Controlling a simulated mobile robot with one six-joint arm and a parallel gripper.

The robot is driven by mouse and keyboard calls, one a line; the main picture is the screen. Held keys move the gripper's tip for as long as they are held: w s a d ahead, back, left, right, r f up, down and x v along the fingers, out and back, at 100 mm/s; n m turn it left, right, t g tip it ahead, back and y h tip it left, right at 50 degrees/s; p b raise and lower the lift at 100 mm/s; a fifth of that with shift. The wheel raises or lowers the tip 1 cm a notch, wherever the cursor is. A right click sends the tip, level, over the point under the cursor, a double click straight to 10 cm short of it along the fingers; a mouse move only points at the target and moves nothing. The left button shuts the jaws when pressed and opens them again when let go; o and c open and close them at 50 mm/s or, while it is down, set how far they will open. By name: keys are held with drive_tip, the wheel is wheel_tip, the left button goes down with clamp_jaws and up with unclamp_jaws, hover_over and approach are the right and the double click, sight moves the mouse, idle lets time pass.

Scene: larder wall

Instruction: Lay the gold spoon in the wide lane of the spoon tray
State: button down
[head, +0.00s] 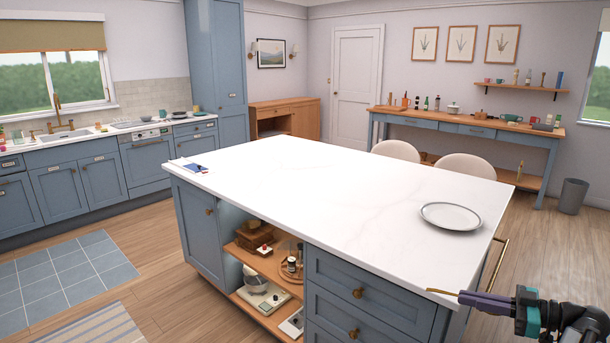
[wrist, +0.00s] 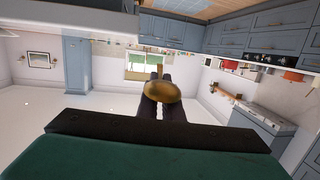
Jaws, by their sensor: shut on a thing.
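My gripper (head: 462,295) is at the lower right of the head view, beside the near right end of the island. It is shut on the gold spoon (head: 442,291), whose thin gold end sticks out to the left of the fingers. In the wrist view the rounded bowl of the spoon (wrist: 162,91) shows in front of the dark fingers, and a short gold piece shows beyond it. I cannot make out the spoon tray or its lanes in either view.
The white island top (head: 310,200) is mostly clear. A grey-rimmed plate (head: 450,216) lies at its right, and a small blue and white item (head: 188,166) at its far left. Open shelves (head: 270,262) under the top hold several things. Two pale chairs (head: 397,150) stand behind.

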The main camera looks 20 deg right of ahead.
drive_tip(key=w+a+f+n+g+y, duration=0.1)
drive_tip(key=w+a+f, duration=0.1)
drive_tip(key=w+a, duration=0.5)
drive_tip(key=w+a+f+n+g+y, duration=0.1)
drive_tip(key=w+a+f, duration=0.2)
drive_tip(key=a, duration=1.7)
drive_tip(key=w+a+f+n+g, duration=0.1)
drive_tip(key=w+a+f, duration=0.2)
drive_tip(key=w+a, duration=0.9)
drive_tip(key=shift+a+f+y, duration=0.15)
drive_tip(key=shift+a+y, duration=0.25)
drive_tip(key=shift+a, duration=0.65)
drive_tip(key=shift+d, duration=0.1)
